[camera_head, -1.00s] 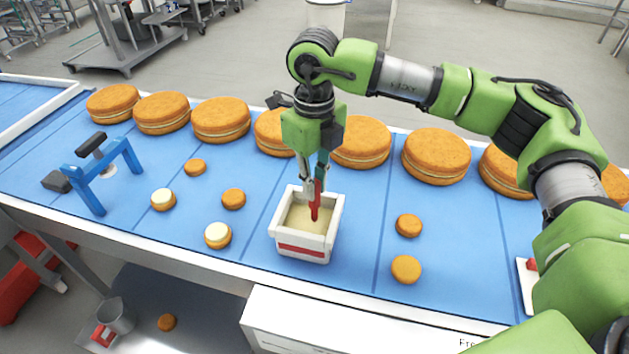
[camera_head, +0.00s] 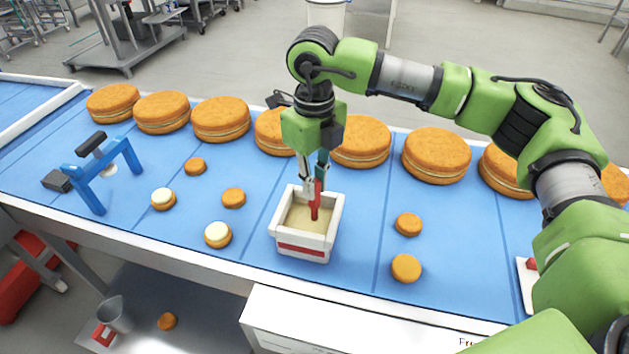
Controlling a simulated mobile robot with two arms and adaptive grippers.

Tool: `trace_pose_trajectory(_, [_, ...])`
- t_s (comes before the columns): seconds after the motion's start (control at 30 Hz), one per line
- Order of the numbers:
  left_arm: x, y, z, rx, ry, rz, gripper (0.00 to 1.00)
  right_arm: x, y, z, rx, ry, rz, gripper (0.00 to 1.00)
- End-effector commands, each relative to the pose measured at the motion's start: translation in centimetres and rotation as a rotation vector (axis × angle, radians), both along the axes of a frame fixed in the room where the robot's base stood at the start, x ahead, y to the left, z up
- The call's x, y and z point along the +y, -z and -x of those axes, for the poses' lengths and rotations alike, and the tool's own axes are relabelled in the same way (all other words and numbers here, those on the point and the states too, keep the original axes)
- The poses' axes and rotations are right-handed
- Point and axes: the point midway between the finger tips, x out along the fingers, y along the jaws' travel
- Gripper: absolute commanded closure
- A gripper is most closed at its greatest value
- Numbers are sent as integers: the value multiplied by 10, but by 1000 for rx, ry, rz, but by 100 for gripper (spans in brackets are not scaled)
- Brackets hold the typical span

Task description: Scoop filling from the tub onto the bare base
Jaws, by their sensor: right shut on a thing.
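The white tub (camera_head: 303,247) with a red stripe stands on the blue conveyor and holds pale cream filling (camera_head: 299,217). My right gripper (camera_head: 313,182) is above the tub, shut on a red-handled scoop (camera_head: 316,205). The scoop points down into the tub, and its lower end is hidden in or against the filling. Small bases lie left of the tub: two with pale filling on top (camera_head: 217,234) (camera_head: 163,198), and two plain brown ones (camera_head: 233,198) (camera_head: 195,166). Two more plain brown rounds (camera_head: 408,225) (camera_head: 406,268) lie right of the tub. My left gripper is not in view.
Several large filled rounds (camera_head: 436,156) line the far side of the belt. A blue frame with a dark handle (camera_head: 101,170) stands at the left. A metal cup (camera_head: 114,314) and a brown round (camera_head: 167,321) are below the belt.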

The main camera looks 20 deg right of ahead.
Motion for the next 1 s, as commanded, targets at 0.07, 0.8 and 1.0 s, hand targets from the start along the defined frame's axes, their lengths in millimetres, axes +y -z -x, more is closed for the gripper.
trace_pose_trajectory(0.07, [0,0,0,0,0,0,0,0,0,0,-1,0,0,100])
trace_pose_trajectory(0.8, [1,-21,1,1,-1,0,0,0,-40,0,-2,0,-1,100])
trace_pose_trajectory(1.0, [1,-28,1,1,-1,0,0,0,-54,0,-1,0,0,100])
